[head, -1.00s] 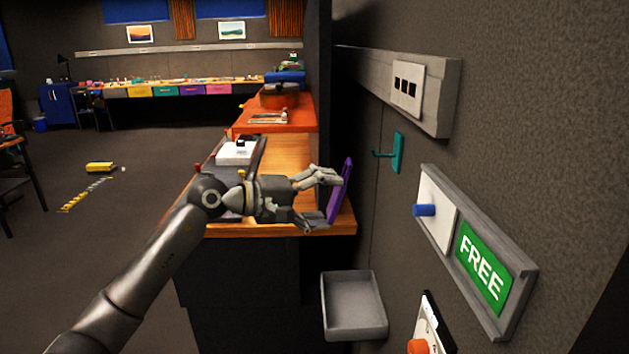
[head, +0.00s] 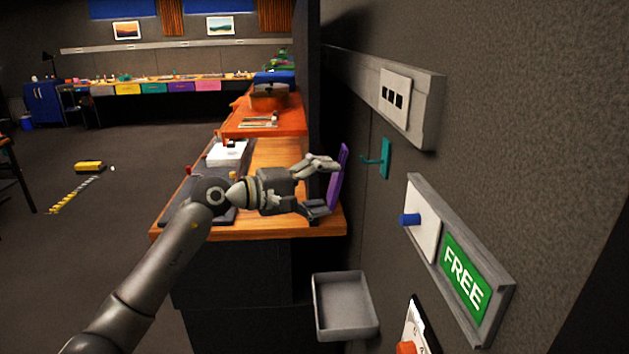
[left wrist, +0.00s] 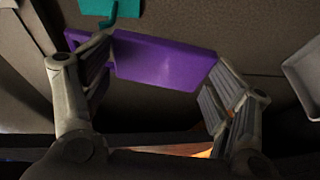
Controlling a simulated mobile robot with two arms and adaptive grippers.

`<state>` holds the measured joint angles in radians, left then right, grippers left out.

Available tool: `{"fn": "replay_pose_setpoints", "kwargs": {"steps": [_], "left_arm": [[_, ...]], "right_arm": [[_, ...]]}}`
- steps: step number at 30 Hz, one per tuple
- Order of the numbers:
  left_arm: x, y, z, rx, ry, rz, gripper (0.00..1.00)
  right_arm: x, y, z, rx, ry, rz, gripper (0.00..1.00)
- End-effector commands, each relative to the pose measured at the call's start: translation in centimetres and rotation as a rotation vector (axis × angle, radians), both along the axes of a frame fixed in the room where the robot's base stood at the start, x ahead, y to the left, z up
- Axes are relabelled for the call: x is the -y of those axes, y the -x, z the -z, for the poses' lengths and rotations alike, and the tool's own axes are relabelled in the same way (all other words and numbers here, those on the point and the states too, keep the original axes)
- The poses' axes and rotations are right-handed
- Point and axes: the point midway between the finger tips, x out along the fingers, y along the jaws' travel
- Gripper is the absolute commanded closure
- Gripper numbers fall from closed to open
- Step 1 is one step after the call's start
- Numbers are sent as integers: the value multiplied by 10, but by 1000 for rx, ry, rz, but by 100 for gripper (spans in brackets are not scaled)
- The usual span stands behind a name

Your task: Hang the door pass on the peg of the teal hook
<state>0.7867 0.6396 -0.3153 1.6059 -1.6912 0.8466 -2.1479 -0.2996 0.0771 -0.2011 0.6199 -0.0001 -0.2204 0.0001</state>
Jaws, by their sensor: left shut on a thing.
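My left gripper (head: 328,187) is shut on the purple door pass (head: 340,180), a flat panel standing nearly upright in the fingers beyond the counter's end. The teal hook (head: 386,158) is on the wall to the right of the pass. Its peg (head: 368,160) points left toward the pass, and a gap shows between them in the head view. In the left wrist view the pass (left wrist: 165,62) spans between the two fingers. The hook (left wrist: 112,8) shows at the top edge, above the pass's left end; a finger partly hides its lower part. My right gripper is not in view.
Below the hook, the wall carries a panel with a blue knob (head: 409,220) and a green FREE sign (head: 465,278). A switch plate (head: 395,91) is above. A grey tray (head: 345,305) sits low on the wall. The wooden counter (head: 280,228) lies under my left gripper.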

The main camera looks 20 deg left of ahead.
Motion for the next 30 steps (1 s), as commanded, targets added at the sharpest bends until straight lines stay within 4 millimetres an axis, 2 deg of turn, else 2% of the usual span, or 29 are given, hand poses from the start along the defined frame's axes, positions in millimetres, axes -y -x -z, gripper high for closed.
{"fn": "replay_pose_setpoints", "kwargs": {"steps": [24,26,30], "left_arm": [[46,-19,3,-2,1,2,40],[48,-20,11,0,-1,1,40],[53,-22,16,0,-1,0,40]], "right_arm": [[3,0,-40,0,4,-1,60],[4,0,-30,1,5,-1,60],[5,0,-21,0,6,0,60]]}}
